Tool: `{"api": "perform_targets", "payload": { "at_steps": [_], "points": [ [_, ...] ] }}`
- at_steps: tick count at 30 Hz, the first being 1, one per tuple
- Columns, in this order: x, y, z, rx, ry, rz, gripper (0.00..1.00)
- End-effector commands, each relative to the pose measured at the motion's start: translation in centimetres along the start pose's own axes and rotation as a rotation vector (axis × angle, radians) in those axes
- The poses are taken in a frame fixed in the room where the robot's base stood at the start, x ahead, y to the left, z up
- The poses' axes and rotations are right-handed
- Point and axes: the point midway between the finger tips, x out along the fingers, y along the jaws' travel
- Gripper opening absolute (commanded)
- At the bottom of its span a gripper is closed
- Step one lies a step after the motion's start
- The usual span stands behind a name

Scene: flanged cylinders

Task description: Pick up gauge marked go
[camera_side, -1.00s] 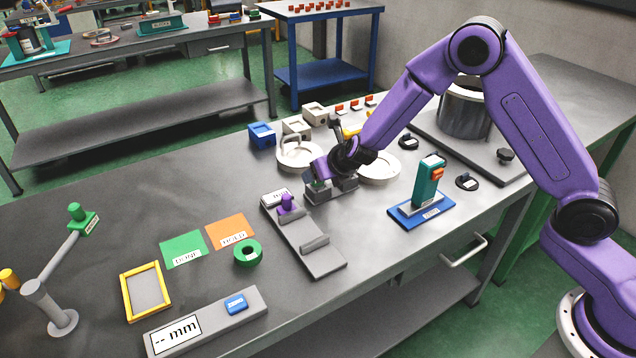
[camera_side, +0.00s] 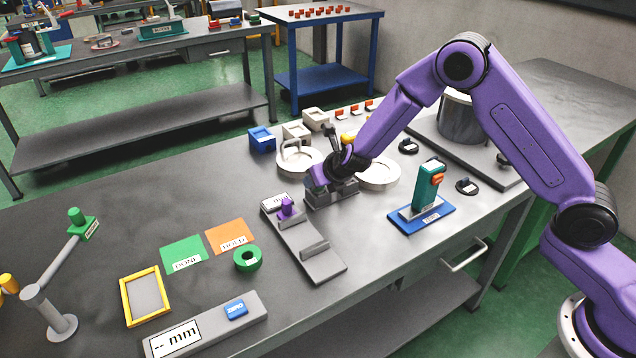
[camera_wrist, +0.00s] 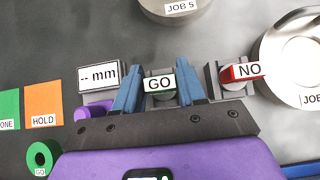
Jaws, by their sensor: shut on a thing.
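The gauge marked GO (camera_wrist: 159,84) shows in the wrist view, its white label facing the camera. My gripper (camera_wrist: 160,90) has one blue finger on each side of it and is shut on it. In the side view my gripper (camera_side: 318,184) is low at the grey gauge stand (camera_side: 334,197), and the gauge is hidden by the wrist. The gauge marked NO (camera_wrist: 241,72) sits in its grey holder just right of my gripper. I cannot tell whether the GO gauge is clear of its holder.
A grey fixture with a purple knob (camera_side: 287,208) stands left of the stand. A teal device on a blue base (camera_side: 422,217) is to the right. Round pale dishes (camera_side: 378,174) lie behind. Green DONE (camera_side: 184,253) and orange HOLD (camera_side: 229,235) mats lie at left.

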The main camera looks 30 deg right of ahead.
Motion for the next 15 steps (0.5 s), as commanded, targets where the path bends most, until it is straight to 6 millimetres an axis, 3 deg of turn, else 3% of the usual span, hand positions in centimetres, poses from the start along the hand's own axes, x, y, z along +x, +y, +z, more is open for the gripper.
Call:
{"api": "perform_targets", "payload": {
  "at_steps": [8,15],
  "points": [
    [-1.2,0.0,1.2,0.001,-0.003,0.000,0.06],
    [-4.1,-0.2,2.4,0.000,-0.002,0.002,0.06]
  ]
}}
